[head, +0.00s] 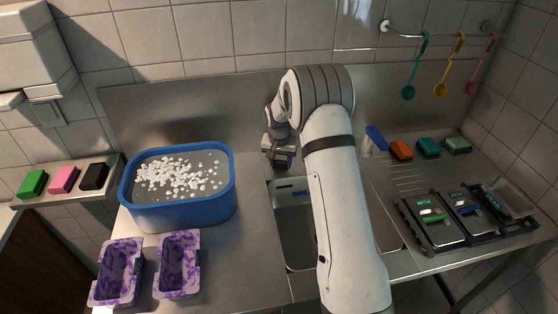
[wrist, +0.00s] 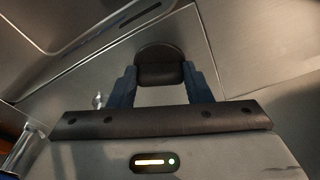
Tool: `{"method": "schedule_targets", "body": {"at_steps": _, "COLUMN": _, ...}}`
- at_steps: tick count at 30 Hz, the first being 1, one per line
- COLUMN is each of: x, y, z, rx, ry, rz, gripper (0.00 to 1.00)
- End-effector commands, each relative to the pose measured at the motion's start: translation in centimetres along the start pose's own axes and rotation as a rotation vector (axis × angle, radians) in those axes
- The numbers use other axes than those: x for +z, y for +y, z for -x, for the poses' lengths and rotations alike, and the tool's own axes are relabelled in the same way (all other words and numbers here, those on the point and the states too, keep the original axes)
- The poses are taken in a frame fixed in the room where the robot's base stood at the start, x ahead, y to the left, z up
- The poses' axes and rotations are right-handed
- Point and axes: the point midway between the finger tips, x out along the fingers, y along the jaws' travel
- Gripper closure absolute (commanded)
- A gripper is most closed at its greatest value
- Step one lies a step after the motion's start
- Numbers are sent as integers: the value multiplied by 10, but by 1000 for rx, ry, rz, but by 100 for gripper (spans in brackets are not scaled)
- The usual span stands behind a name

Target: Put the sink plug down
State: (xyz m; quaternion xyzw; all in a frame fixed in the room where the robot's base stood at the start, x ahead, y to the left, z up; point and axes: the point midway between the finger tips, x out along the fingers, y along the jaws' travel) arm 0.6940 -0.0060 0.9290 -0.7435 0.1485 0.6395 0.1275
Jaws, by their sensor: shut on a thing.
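The sink plug (wrist: 160,54), a dark disc with a thicker block-like part, is between the two blue-grey fingers of my gripper (wrist: 160,78) in the wrist view. My gripper is shut on it. In the head view my gripper (head: 283,163) points down behind the sink (head: 292,222), close to its back edge. The plug is too small and dark there to tell from the fingers. A metal basin wall with a dark slot shows at the upper left of the wrist view. My arm hides the middle of the sink.
A blue tub (head: 190,212) of water with white bits stands left of the sink, with two purple moulds (head: 178,265) in front. Right of the sink are several scales (head: 433,222) and coloured blocks (head: 401,149). The steel counter (head: 255,235) between tub and sink is clear.

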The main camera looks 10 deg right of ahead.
Motion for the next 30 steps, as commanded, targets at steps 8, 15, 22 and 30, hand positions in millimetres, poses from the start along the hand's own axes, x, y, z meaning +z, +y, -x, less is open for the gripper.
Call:
{"method": "schedule_targets", "body": {"at_steps": 8, "x": 1, "y": 0, "z": -3, "rx": 0, "ry": 0, "rz": 1, "gripper": 44}}
{"method": "schedule_targets", "body": {"at_steps": 15, "x": 1, "y": -1, "z": -2, "rx": 0, "ry": 0, "rz": 1, "gripper": 33}}
{"method": "schedule_targets", "body": {"at_steps": 22, "x": 0, "y": -1, "z": 3, "rx": -1, "ry": 1, "rz": 1, "gripper": 33}}
{"method": "schedule_targets", "body": {"at_steps": 30, "x": 0, "y": -2, "z": 54, "rx": -3, "ry": 5, "rz": 1, "gripper": 33}}
